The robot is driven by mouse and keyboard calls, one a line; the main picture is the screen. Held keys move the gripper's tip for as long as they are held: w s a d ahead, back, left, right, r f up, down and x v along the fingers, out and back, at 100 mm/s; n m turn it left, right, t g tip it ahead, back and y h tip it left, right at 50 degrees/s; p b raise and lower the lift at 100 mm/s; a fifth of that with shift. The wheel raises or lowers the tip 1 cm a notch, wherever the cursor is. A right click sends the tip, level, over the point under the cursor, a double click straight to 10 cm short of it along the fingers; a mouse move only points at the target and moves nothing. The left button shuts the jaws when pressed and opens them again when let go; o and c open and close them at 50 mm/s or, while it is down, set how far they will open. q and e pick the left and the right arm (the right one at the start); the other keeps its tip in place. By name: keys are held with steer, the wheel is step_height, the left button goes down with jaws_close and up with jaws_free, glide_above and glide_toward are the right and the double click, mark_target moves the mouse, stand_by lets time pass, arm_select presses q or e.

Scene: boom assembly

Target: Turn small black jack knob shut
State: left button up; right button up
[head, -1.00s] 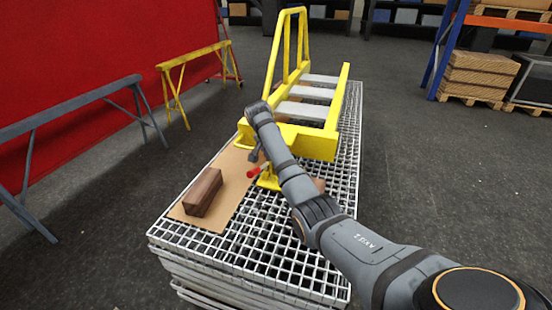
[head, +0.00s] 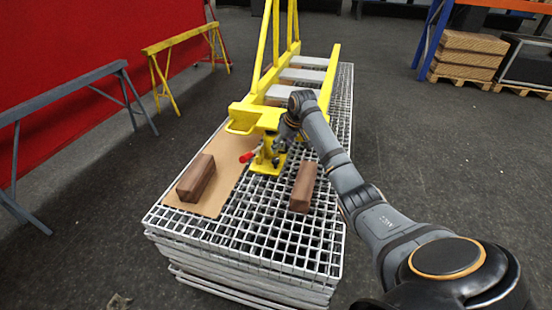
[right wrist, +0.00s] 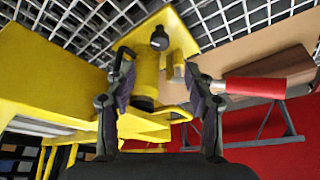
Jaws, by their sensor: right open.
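A yellow jack (head: 267,167) stands on the grating under the front of the yellow boom frame (head: 262,116), with a red-gripped handle (head: 247,156) to its left. In the right wrist view, its small black knob (right wrist: 159,40) sits by the jack's yellow base plate (right wrist: 178,38), past my fingertips. The red handle (right wrist: 268,88) lies to the right there, close to the right finger. My right gripper (right wrist: 158,70) is open, its two fingers on either side of the jack's yellow cylinder (right wrist: 146,80). I cannot tell whether they touch it. My left gripper is out of view.
The white grating stack (head: 250,238) carries a brown board (head: 218,196) with a wooden block (head: 196,178) on it. Another wooden block (head: 303,187) lies right of the jack. A grey trestle (head: 70,85) and a yellow trestle (head: 180,50) stand left.

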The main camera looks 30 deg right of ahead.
mark_target(276, 160)
steer(key=b+x, duration=0.2)
steer(key=x, duration=0.7)
steer(key=shift+f, duration=0.15)
steer(key=shift+w+f+b, duration=0.25)
steer(key=shift+f+b, duration=0.05)
steer(key=shift+f, duration=0.25)
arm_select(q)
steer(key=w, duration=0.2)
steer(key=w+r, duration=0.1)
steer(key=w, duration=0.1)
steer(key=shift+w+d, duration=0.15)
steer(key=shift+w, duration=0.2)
